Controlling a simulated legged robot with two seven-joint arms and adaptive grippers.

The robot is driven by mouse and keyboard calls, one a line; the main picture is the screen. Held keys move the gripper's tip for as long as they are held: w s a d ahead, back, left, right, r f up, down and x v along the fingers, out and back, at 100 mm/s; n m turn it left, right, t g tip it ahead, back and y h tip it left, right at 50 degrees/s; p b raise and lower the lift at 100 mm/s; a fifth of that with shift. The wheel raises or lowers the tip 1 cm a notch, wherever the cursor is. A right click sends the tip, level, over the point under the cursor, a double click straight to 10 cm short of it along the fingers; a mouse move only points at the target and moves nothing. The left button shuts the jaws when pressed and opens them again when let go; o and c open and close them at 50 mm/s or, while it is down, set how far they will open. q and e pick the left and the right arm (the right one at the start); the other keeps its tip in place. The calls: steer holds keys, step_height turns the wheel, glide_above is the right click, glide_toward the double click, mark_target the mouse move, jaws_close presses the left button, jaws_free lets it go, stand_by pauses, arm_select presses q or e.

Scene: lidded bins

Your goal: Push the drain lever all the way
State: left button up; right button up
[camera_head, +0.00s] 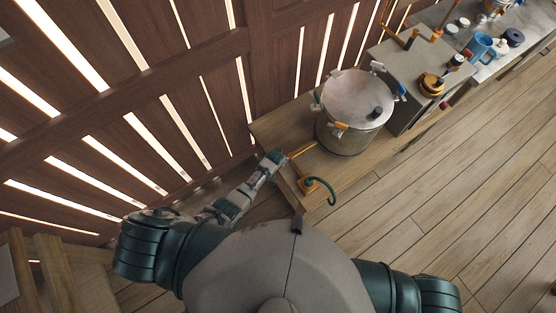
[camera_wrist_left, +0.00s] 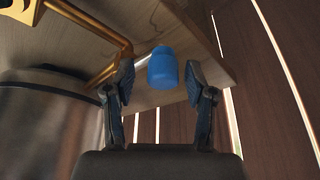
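A blue knob (camera_wrist_left: 163,68) on a pale rod shows in the left wrist view and looks like the handle of the drain lever. My left gripper (camera_head: 277,157) is at the bench's near left corner, low beside the large metal pot (camera_head: 347,140). In the left wrist view its two fingers are apart, one on each side of the knob, with gaps visible. Whether either finger touches the knob is unclear. In the head view the gripper hides the knob. An orange pipe (camera_head: 302,151) runs from near the gripper toward the pot. My right gripper is out of view.
The pot stands on a wooden bench (camera_head: 275,127) against a slatted wall (camera_head: 210,60). A green hose (camera_head: 327,188) curls at the bench's front edge. A grey counter (camera_head: 410,65) with an orange-topped item (camera_head: 431,84) and blue mug (camera_head: 481,46) lies right. The floor at right is clear.

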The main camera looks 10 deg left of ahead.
arm_select(q)
steer(key=shift+s, duration=0.1)
steer(key=v, duration=1.1)
steer(key=shift+r, duration=0.45)
steer(key=s+a+f+m+g+b, duration=0.1)
steer(key=s+a+f, duration=0.1)
steer(key=s+f, duration=0.7)
steer(key=s+a+f+m+g, duration=0.1)
steer(key=s+a+f, duration=0.35)
steer(key=f, duration=0.75)
steer(key=s+a+f, duration=0.2)
steer(key=s+f, duration=0.1)
steer(key=s, duration=0.6)
steer(key=s+a+f+g, duration=0.1)
steer(key=s+f, duration=0.3)
steer(key=s, duration=0.5)
steer(key=s+a+f+b, duration=0.1)
steer(key=s+a+f, duration=0.2)
steer(key=s, duration=0.7)
steer(key=shift+f+m+g, duration=0.3)
steer(key=shift+f, duration=0.45)
